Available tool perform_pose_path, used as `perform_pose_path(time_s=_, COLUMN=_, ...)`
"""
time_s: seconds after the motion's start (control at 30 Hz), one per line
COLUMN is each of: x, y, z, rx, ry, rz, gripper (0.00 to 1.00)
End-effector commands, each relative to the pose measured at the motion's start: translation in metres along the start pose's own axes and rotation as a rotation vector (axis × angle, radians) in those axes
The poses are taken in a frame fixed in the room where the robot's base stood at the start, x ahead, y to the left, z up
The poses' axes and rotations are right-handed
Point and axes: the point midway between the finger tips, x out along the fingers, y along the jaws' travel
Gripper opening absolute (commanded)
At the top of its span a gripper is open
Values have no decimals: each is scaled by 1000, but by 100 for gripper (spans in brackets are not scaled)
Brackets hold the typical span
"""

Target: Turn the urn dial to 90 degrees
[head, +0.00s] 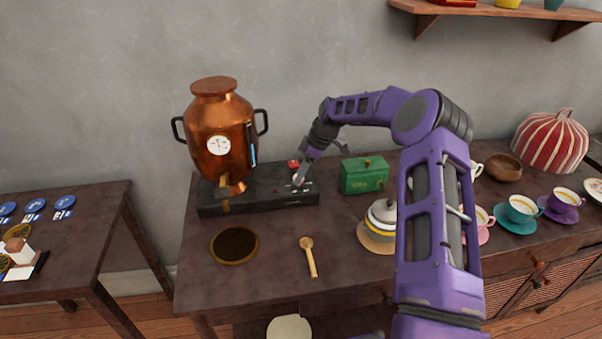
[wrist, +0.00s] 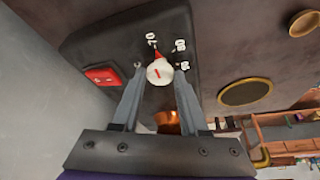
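The copper urn (head: 208,115) with a round white gauge stands on a black base (head: 230,196) on the dark table. The dial (wrist: 159,72) is a small whitish knob with a red mark, on the black base in the wrist view. A red pointer at its edge faces the label 70; labels 80 and 90 lie further right around it. My gripper (wrist: 160,75) is over the base with one finger on each side of the dial. The fingers are apart, with narrow gaps seeming to show beside the knob. In the head view my gripper (head: 299,180) hides most of the dial.
A red switch (wrist: 103,75) sits on the base close to my left finger. A green box (head: 363,178) stands right of the base. A round dark-centred mat (head: 235,245), a wooden spoon (head: 309,258) and a lidded pot (head: 381,220) are in front.

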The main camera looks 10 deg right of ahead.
Motion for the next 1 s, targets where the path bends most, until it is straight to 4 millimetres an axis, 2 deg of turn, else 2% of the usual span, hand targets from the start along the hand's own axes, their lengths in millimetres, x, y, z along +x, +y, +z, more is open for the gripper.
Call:
perform_pose_path(time_s=0.03, x=0, y=0, z=0, rx=0, ry=0, rz=1, gripper=20)
perform_pose_path(time_s=0.13, x=0, y=0, z=0, rx=0, ry=0, rz=1, gripper=2)
perform_pose_path(time_s=0.17, x=0, y=0, z=0, rx=0, ry=0, rz=1, gripper=0)
perform_pose_path(time_s=0.57, x=0, y=0, z=0, rx=48, ry=-1, rz=22, gripper=0)
perform_pose_path(time_s=1.0, x=1, y=-3, z=-1, rx=361, ry=-1, rz=153, gripper=0)
